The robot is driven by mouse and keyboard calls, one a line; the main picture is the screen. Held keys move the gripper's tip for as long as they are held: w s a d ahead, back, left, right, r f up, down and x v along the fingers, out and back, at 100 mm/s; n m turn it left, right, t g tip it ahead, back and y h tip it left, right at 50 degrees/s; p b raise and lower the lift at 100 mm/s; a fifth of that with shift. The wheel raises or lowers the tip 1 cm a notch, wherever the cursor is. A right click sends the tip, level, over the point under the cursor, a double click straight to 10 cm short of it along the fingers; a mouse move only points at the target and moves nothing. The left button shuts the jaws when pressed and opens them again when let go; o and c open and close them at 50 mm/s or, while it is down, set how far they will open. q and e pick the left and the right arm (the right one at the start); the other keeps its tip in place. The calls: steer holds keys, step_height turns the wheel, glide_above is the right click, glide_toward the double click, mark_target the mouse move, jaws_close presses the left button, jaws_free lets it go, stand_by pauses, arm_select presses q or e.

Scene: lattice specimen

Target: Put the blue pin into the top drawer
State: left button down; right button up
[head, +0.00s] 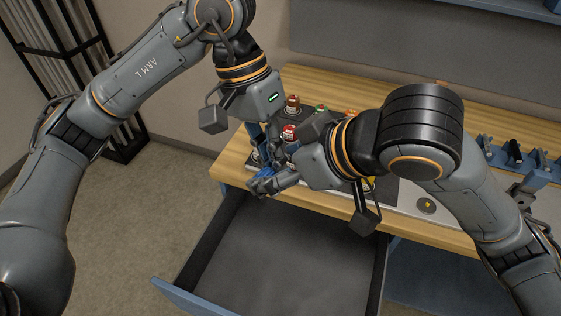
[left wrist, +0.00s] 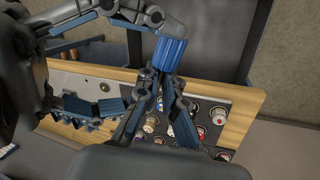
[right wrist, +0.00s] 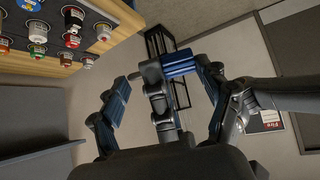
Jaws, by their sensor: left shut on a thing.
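My left gripper (head: 262,168) is shut, its fingers converging in the left wrist view (left wrist: 163,90). It is above the back left part of the open top drawer (head: 290,240), by the table's front edge. Blue shows at its tips in the head view, but I cannot tell the blue pin's outline from the blue finger pads. My right gripper (right wrist: 165,95) is open, its fingers spread either side of the left gripper's tips. It comes in from the right in the head view. The drawer is pulled out, and its visible dark floor is empty.
On the wooden table (head: 232,165) stands a dark tray of pins with red, white, green and orange caps (left wrist: 190,115). A blue rack (head: 515,160) is at the right. A black metal shelf (head: 75,60) stands at the left. The two arms are very close together.

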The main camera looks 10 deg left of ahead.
arm_select(q)
steer(key=shift+s, duration=0.1)
arm_select(e)
steer(key=shift+w, duration=0.15)
steer(key=c, duration=0.4)
steer(key=shift+c, duration=0.2)
